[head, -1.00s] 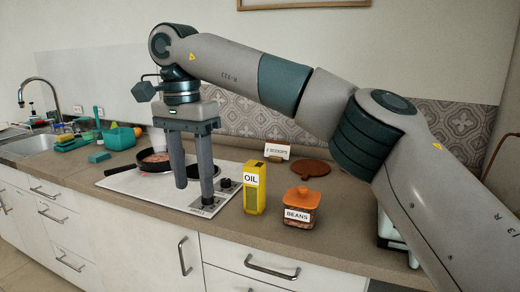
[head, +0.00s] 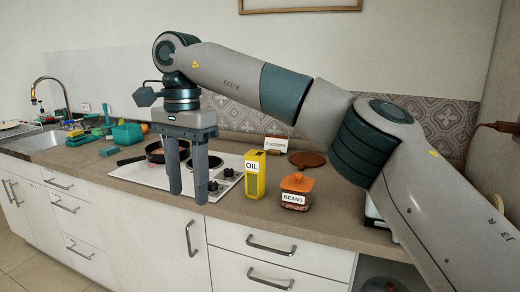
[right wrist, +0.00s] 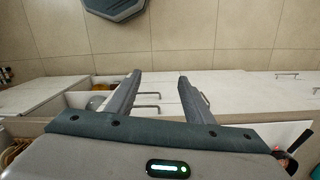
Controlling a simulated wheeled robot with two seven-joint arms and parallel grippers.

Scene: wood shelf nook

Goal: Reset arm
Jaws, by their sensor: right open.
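My right gripper (head: 188,198) hangs from my right arm in the head view, in front of the white stove top. Its two fingers are apart with nothing between them, pointing down. In the right wrist view my right gripper (right wrist: 157,82) also shows open and empty, with cabinet fronts and floor beyond the fingers. My right arm (head: 290,92) reaches from the lower right across the counter. My left gripper is not in view.
A yellow oil box (head: 254,176) and an orange-lidded beans jar (head: 297,192) stand right of my gripper. A dark pan (head: 165,153) sits on the stove (head: 130,172). A teal container (head: 127,134) and a sink (head: 42,139) are at left. Drawers (head: 268,243) lie below.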

